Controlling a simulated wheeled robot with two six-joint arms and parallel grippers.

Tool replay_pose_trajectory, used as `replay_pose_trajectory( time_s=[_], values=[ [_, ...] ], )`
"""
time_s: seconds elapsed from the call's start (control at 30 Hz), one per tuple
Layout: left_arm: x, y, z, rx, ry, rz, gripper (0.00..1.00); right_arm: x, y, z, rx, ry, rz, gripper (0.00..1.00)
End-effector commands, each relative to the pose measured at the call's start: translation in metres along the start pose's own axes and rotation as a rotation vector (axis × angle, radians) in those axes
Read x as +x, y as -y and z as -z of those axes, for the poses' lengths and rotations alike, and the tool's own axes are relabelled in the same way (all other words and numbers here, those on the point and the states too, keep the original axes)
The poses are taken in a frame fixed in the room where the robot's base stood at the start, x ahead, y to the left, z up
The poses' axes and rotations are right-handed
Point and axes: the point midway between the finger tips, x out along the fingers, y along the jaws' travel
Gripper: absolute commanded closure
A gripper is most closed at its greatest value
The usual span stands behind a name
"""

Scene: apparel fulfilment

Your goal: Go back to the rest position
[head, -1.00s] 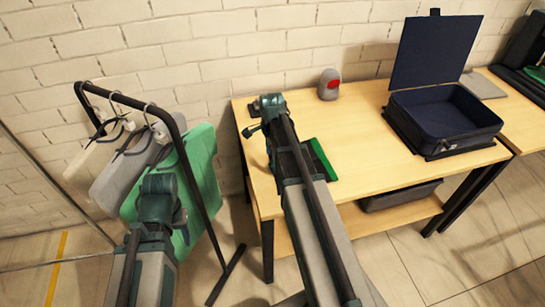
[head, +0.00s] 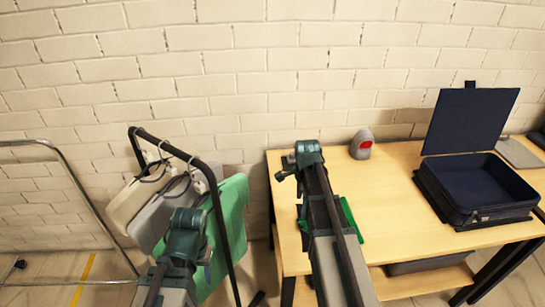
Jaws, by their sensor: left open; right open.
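My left gripper (head: 203,256) is at the lower left, in front of the garment rack, with its arm coming up from the bottom edge. It is open and appears empty; its fingertips are largely hidden by the arm. My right gripper (head: 285,172) is over the left end of the wooden table (head: 402,195). It is open and appears empty, though my arm covers much of it. A flat green item (head: 352,220) lies on the table beside my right arm, partly hidden by it.
A black rack (head: 172,143) holds beige, grey and green garments (head: 233,205) on hangers. An open dark blue suitcase (head: 478,190) stands on the table's right. A grey device with a red spot (head: 362,144) stands at the back. A dark bin (head: 430,262) sits below. The table's middle is clear.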

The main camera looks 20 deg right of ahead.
Motion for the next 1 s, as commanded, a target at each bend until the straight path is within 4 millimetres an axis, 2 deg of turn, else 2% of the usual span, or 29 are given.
replay_pose_trajectory(
  time_s=[0.07, 0.17, 0.27, 0.4, 0.5, 0.6, 0.7, 0.8, 1.0],
  values=[
    [0.000, 0.000, 0.000, 0.000, 0.000, 0.000, 0.50, 0.000, -0.001, -0.001, -0.003, 0.000, 0.000, 0.00],
    [0.000, 0.000, 0.000, 0.000, 0.000, 0.000, 0.50, 0.000, -0.008, -0.012, -0.074, -0.003, -0.002, 0.00],
    [0.000, 0.000, 0.000, 0.000, 0.000, 0.000, 0.50, 0.000, -0.028, -0.044, -0.284, -0.011, -0.009, 0.00],
    [0.000, 0.000, 0.000, 0.000, 0.000, 0.000, 0.50, 0.000, -0.074, -0.103, -0.761, -0.030, -0.028, 0.00],
    [0.000, 0.000, 0.000, 0.000, 0.000, 0.000, 0.50, 0.000, -0.111, -0.140, -1.119, -0.041, -0.047, 0.00],
    [0.000, 0.000, 0.000, 0.000, 0.000, 0.000, 0.50, -0.001, -0.144, -0.167, -1.446, -0.052, -0.067, 0.00],
    [0.000, 0.000, 0.000, 0.000, 0.000, 0.000, 0.50, -0.001, -0.172, -0.186, -1.715, -0.058, -0.085, 0.00],
    [0.000, 0.000, 0.000, 0.000, 0.000, 0.000, 0.50, -0.001, -0.193, -0.198, -1.913, -0.063, -0.101, 0.00],
    [0.000, 0.000, 0.000, 0.000, 0.000, 0.000, 0.50, -0.001, -0.209, -0.207, -2.094, -0.066, -0.119, 0.00]
  ],
)
